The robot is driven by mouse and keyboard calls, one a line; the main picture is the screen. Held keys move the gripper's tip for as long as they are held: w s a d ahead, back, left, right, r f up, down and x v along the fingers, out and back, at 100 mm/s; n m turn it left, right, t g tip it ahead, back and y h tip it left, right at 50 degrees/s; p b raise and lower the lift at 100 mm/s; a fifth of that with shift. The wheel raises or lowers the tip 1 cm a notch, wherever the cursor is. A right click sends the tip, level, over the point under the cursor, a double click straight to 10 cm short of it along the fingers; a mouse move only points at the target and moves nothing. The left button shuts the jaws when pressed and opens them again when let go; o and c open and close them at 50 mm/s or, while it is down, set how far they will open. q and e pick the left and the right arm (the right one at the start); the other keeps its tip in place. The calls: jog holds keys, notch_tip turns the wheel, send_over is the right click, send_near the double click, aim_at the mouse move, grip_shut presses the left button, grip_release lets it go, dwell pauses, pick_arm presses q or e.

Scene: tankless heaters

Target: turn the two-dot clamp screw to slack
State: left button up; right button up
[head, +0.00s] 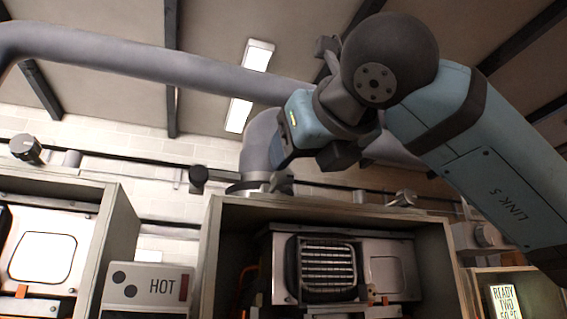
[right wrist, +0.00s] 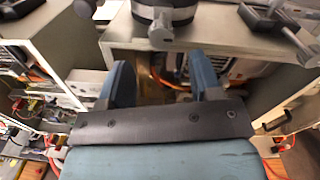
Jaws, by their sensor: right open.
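A grey duct collar with a clamp (head: 262,186) sits on top of the middle heater cabinet. A small grey clamp screw head (head: 282,181) shows at its front; a grey key-like screw head (right wrist: 161,28) also shows beyond the fingers in the right wrist view. My right gripper (head: 290,157) is above and close to this collar, partly hidden by its own wrist. In the right wrist view, its two blue fingers (right wrist: 162,78) are apart with nothing between them. A panel with two dark dots and "HOT" (head: 148,287) stands left of the middle cabinet. My left gripper is out of view.
A large grey duct (head: 140,62) runs overhead and bends down to the collar. A black knob (head: 198,176) is left of the collar, and another fitting (head: 403,198) is to the right. The open middle cabinet (head: 330,211) holds a heater. A lit sign (head: 505,302) is at right.

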aim_at(285, 173)
jog(key=p+x, duration=0.2)
jog(key=x, duration=0.4)
jog(key=shift+w+r, duration=0.1)
jog(key=shift+w, duration=0.05)
jog(key=shift+w+a, duration=0.15)
jog(key=shift+w, duration=0.4)
jog(key=c, duration=0.9)
